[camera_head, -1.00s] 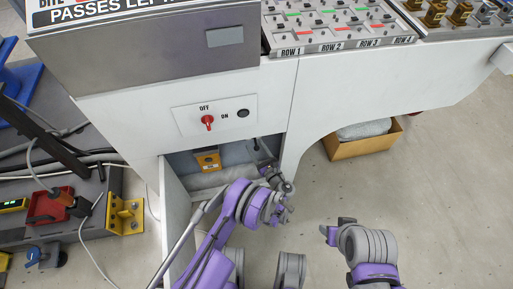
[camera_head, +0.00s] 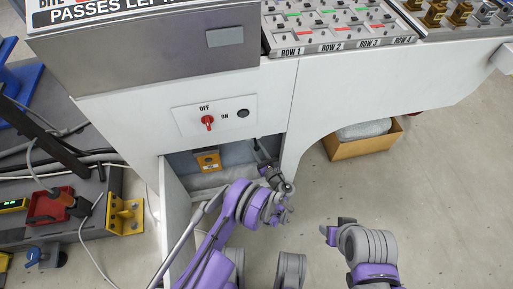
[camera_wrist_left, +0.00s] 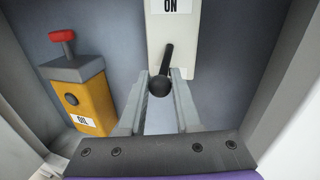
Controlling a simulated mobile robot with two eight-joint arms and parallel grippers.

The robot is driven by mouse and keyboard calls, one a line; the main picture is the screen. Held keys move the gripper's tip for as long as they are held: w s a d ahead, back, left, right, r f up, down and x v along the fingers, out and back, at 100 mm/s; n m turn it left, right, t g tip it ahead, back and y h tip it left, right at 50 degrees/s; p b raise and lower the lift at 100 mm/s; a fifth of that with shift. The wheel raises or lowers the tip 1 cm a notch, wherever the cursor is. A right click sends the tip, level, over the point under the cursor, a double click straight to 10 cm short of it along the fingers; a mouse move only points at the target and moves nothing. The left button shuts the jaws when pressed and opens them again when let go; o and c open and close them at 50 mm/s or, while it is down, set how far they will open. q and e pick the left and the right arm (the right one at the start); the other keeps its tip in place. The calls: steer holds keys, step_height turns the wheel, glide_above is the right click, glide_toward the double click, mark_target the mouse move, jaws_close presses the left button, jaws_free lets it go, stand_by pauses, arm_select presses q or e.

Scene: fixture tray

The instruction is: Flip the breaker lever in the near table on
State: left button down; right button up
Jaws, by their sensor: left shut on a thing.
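The breaker lever (camera_wrist_left: 168,58) is a black rod with a round knob, on a pale plate (camera_wrist_left: 187,40) marked ON in the left wrist view. In that view its knob end sits between the two grey fingers of my left gripper (camera_wrist_left: 163,78), which is shut on it. In the head view my left gripper (camera_head: 263,160) reaches into the open compartment under the near table (camera_head: 130,115), and the lever's detail is hard to see there. My right gripper (camera_head: 334,230) hangs over bare floor, apart from everything; its jaw opening is unclear.
A yellow OIL box (camera_wrist_left: 87,95) with a red-topped handle stands left of the lever. The compartment's walls (camera_wrist_left: 290,80) enclose it on both sides. An open door (camera_head: 174,215) stands left of my left arm. A cardboard box (camera_head: 365,147) sits on the floor at right.

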mark_target(257, 148)
stand_by(0.8)
arm_select(q)
steer(key=shift+s+d+r+g+h+p, duration=0.1)
steer(key=shift+s+r+g+h+p, duration=0.25)
steer(key=shift+r+g+p, duration=0.6)
steer(key=shift+r+m+g+h+p, duration=0.15)
steer(key=shift+m+g+h+p, duration=0.3)
steer(key=shift+p, duration=0.15)
steer(key=shift+s+r+m+g+h+p, duration=0.15)
steer(key=shift+r+g+h, duration=0.25)
steer(key=shift+g, duration=0.4)
steer(key=shift+w+r+m+g+h+p, duration=0.1)
steer(key=shift+r+g+h+p, duration=0.2)
steer(key=shift+r+g, duration=0.35)
steer(key=shift+f, duration=0.1)
steer(key=c, duration=0.6)
jaws_free()
steer(key=shift+s+d, duration=0.1)
